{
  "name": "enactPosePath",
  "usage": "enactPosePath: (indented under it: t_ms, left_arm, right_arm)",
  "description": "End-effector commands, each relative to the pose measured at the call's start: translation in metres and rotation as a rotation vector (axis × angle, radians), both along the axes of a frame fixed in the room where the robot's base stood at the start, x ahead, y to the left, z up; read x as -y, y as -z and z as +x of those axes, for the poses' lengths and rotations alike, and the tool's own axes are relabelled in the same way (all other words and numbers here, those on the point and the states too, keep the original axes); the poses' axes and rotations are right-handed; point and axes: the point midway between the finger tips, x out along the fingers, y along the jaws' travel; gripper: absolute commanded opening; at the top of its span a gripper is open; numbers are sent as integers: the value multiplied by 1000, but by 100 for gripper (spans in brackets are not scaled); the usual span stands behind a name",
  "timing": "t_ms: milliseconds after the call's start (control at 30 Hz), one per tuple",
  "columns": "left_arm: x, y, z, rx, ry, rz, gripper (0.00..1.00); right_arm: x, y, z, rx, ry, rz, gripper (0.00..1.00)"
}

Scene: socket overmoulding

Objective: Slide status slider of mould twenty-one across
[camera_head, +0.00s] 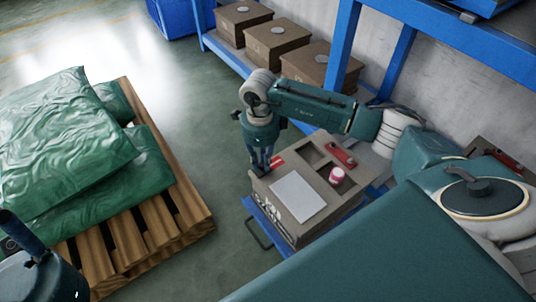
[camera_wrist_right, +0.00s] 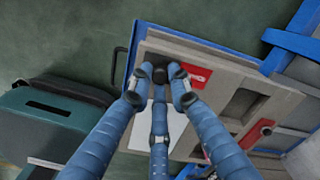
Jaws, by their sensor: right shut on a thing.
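The mould (camera_head: 325,225) is a grey-brown block with a white label plate (camera_head: 298,196) on top and white marks on its front side, too small to read. A status slider with a dark knob (camera_wrist_right: 160,75) sits near its far-left corner, beside a red strip (camera_wrist_right: 195,76). My right gripper (camera_head: 261,172) points down at that corner, and in the right wrist view its blue fingers (camera_wrist_right: 160,82) are shut around the dark knob. The fingers hide much of the slider. My left gripper (camera_head: 22,238) shows only in part at the lower left edge; its jaws cannot be made out.
A pink-and-white round pot (camera_head: 337,176) and a red piece (camera_head: 341,154) are on the mould's top. The mould rests on a blue frame (camera_head: 262,222). Several similar boxes (camera_head: 277,40) line a blue rack behind. Green sacks (camera_head: 62,130) lie on a wooden pallet (camera_head: 160,225) at left.

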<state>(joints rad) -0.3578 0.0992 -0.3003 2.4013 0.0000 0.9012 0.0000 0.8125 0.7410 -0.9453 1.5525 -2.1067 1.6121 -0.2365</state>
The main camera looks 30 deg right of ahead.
Motion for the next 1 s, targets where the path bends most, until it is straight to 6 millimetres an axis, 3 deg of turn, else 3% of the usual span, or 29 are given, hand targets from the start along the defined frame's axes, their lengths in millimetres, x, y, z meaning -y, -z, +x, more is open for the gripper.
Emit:
enactPosePath:
  t_ms: [167,200,267,667,1000]
  left_arm:
    - [0,1,0,-1,0,0,38]
    - [0,1,0,-1,0,0,38]
    - [0,1,1,-1,0,0,38]
    - [0,-2,0,9,-1,2,38]
    - [0,-1,0,6,0,2,38]
  right_arm:
    - [-2,0,0,0,-3,6,0]
    - [-2,0,0,0,-3,6,26]
    - [-2,0,0,0,-3,6,37]
    - [-1,-8,1,2,-2,4,37]
    - [-1,-76,2,5,-2,3,37]
